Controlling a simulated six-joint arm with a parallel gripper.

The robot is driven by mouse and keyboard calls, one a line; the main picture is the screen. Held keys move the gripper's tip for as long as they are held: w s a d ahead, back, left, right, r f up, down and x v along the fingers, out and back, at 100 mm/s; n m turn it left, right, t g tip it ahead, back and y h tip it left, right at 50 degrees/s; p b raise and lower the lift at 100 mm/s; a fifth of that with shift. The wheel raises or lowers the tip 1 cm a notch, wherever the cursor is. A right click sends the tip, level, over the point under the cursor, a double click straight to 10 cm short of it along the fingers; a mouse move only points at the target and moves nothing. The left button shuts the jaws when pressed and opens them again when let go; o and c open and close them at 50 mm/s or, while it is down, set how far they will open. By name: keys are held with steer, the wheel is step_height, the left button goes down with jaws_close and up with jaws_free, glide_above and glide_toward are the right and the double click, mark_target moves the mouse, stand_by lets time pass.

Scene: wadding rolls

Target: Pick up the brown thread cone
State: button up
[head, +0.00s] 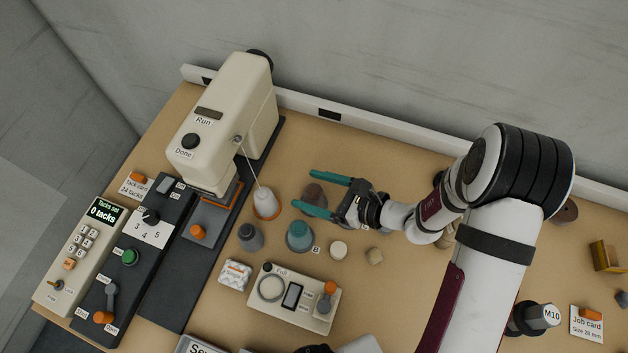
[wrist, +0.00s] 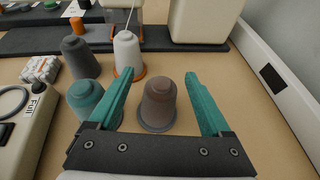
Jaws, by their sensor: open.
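The brown thread cone (head: 314,194) stands upright on the table near the sewing machine. In the wrist view the brown cone (wrist: 158,104) shows between the two teal fingers. My gripper (head: 324,193) is open, its fingers on either side of the cone.
A teal cone (head: 299,236), a grey cone (head: 250,237) and a white cone (head: 266,204) on an orange base stand close by. The cream machine (head: 222,115) is at the upper left. A white rail (head: 370,122) runs behind. A device marked Full (head: 262,310) lies in front.

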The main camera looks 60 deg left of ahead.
steer(key=x, duration=0.3)
steer(key=shift+a, duration=0.1)
jaws_close()
